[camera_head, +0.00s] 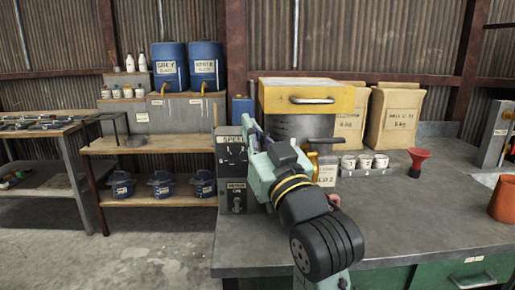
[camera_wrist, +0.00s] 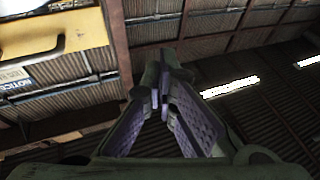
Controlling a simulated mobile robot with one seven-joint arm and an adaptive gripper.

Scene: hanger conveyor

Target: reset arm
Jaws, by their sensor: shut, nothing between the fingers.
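My gripper (camera_head: 248,124) is raised over the grey workbench (camera_head: 440,205), in front of the grey control box with dials (camera_head: 232,160), and partly hidden by my own wrist. In the wrist view my gripper (camera_wrist: 160,104) points up toward the roof. Its purple-padded fingers are closed together with nothing held between them. My arm rises from the lower middle of the head view and covers part of the bench.
A yellow-topped machine (camera_head: 305,95) stands behind my arm. Right of it are paper sacks (camera_head: 395,120), white cups (camera_head: 365,161), a red funnel (camera_head: 417,162) and an orange container (camera_head: 503,200). Shelves with blue drums (camera_head: 170,66) stand left. The bench's right front is clear.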

